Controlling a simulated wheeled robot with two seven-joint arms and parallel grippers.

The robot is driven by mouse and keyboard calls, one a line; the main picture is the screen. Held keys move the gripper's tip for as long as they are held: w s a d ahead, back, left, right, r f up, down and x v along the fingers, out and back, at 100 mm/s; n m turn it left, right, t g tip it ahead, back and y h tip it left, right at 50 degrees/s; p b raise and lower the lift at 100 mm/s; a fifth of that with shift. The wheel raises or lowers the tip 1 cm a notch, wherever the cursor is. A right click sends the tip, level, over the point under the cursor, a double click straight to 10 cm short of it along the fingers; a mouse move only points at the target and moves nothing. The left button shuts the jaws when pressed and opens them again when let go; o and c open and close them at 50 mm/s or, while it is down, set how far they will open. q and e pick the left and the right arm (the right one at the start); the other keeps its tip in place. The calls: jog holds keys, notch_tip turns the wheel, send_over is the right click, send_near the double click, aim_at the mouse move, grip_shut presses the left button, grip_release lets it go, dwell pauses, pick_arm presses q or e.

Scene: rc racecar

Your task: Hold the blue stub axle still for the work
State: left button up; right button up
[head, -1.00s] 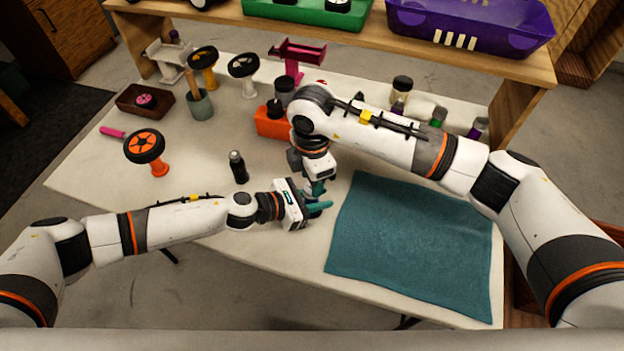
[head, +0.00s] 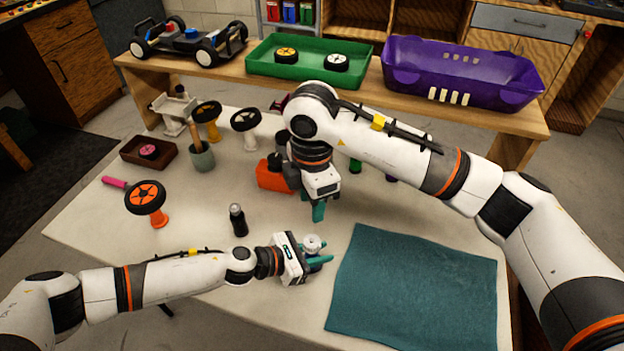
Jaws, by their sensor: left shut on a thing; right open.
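My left gripper (head: 319,259) reaches in from the left, low over the front of the table, with its teal fingers pointing right. It is shut on a small part, which I take for the stub axle (head: 312,243). A pale grey round top shows; the rest is hidden between the fingers, and I see no clear blue on it. My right gripper (head: 318,211) is open, pointing down just above and behind the held part, apart from it. I see nothing held in it.
A teal mat (head: 420,290) covers the table's right front. A dark bottle (head: 238,220) stands left of the grippers, an orange block (head: 272,176) behind. Wheels on stands (head: 146,197) fill the left. A shelf holds a green tray (head: 260,68), purple bin (head: 400,85) and car chassis (head: 150,48).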

pick_arm(q)
jog(key=o, duration=1.1)
jog(key=v, duration=1.2)
jog(key=shift+f, duration=0.1)
jog(key=shift+a, duration=0.1)
